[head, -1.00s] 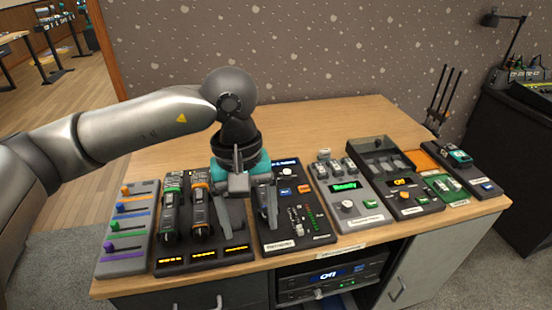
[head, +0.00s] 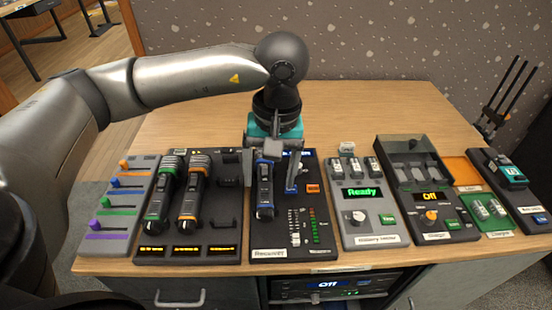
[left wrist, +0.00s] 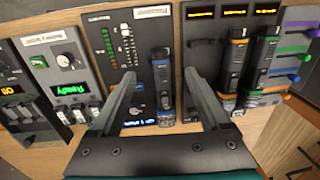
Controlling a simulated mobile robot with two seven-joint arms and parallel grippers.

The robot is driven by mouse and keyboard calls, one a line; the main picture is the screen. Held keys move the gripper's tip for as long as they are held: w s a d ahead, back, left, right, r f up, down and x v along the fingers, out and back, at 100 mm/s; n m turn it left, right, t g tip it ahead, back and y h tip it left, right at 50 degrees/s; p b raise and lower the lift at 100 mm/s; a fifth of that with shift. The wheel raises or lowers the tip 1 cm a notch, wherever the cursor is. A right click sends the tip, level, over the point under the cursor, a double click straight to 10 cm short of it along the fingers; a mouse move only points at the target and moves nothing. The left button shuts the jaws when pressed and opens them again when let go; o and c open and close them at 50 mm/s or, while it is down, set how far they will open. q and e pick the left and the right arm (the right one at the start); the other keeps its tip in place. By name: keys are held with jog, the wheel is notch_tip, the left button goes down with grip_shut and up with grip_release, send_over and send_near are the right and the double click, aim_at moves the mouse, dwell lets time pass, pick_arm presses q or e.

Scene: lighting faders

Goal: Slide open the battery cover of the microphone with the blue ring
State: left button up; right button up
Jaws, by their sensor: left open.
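The microphone with the blue ring (head: 265,196) lies on the dark receiver panel (head: 270,240), its length running from the back of the panel toward its front. In the left wrist view the same microphone (left wrist: 161,75) appears between my fingers. My left gripper (head: 271,180) is open, pointing down over the panel, with one finger on each side of the microphone. I see no clear contact, and its height above the panel is hard to tell. The battery cover cannot be made out. My right gripper is not in view.
Microphones with a green ring (head: 160,200) and an orange ring (head: 192,196) rest in the rack to the left, beside a fader board (head: 115,208). A battery tester (head: 368,222) reading "Ready" and a charger (head: 432,210) reading "Off" stand right. The table behind is bare.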

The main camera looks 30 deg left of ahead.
pick_arm(q)
jog(key=b, duration=0.1)
send_over(266, 213)
jog(key=f, duration=0.5)
jog(key=shift+w+d+f, duration=0.1)
jog(key=shift+d+f, duration=0.1)
jog(key=shift+f, duration=0.2)
notch_tip(266, 213, down, 4)
jog(key=shift+a+f+b, duration=0.15)
jog(key=shift+b, duration=0.45)
jog(key=shift+f, duration=0.9)
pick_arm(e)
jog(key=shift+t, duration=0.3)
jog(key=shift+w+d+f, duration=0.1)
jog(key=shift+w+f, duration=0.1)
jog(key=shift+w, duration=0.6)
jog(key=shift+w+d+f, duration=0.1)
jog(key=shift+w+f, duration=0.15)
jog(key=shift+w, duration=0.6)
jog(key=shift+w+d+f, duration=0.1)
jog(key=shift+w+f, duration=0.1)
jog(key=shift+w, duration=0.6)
pick_arm(q)
grip_shut()
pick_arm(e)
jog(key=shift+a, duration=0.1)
